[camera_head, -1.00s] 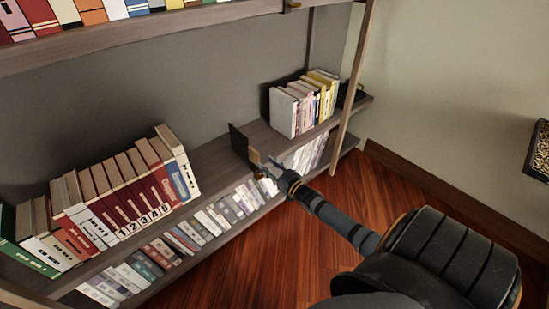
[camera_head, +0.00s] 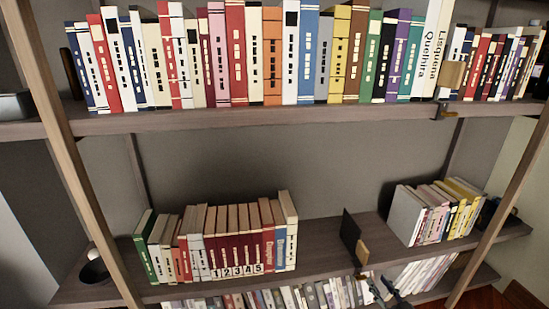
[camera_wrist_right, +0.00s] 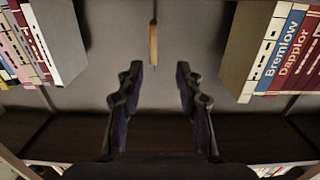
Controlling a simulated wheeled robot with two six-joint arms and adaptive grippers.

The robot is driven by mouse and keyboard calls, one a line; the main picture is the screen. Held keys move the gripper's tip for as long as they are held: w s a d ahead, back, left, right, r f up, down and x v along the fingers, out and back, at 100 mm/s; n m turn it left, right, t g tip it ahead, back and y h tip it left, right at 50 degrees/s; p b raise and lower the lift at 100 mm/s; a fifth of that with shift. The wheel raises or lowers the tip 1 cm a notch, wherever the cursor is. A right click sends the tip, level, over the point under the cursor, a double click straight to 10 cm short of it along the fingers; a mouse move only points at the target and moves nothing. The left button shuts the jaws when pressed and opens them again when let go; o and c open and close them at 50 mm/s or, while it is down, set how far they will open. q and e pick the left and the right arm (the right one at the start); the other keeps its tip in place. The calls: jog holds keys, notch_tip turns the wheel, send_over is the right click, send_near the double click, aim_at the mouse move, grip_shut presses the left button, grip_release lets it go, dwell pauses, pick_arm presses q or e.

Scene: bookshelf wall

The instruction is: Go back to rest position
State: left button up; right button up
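My right gripper (camera_head: 377,286) shows at the bottom edge in the head view, in front of the lower shelf, below and to the right of a dark bookend (camera_head: 350,232) with a small wooden block. In the right wrist view, the same gripper (camera_wrist_right: 156,80) has its two fingers well apart with nothing between them. The bookend (camera_wrist_right: 153,45) shows there as a thin upright piece beyond the fingertips, apart from them. Most of my right arm is outside the head view. My left gripper is in neither view.
A row of books (camera_head: 222,240) stands left of the bookend, and a smaller group (camera_head: 432,215) stands right of it. The upper shelf (camera_head: 250,121) is full of books, and more books (camera_head: 255,300) sit below. A wooden post (camera_head: 500,220) rises on the right.

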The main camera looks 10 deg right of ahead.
jog(key=s+a+f+g, duration=0.9)
jog(key=s+a+f, duration=0.1)
jog(key=a, duration=0.2)
jog(key=s+a+r+g+p, duration=0.15)
jog(key=s+g, duration=0.25)
jog(key=s, duration=0.4)
jog(key=s+a+g, duration=0.3)
jog(key=s, duration=0.4)
pick_arm(q)
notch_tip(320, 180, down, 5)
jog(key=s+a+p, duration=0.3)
jog(key=p, duration=1)
pick_arm(e)
jog(key=s+d+f+h, duration=0.1)
jog(key=s+d+f, duration=0.15)
jog(key=f, duration=0.35)
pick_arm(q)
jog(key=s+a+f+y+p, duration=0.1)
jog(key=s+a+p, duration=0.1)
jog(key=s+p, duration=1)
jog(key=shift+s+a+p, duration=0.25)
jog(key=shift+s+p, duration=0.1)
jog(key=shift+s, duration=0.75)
pick_arm(e)
jog(key=s+d, duration=0.2)
jog(key=s, duration=1.3)
jog(key=shift+d+f, duration=0.25)
jog(key=shift+f, duration=0.1)
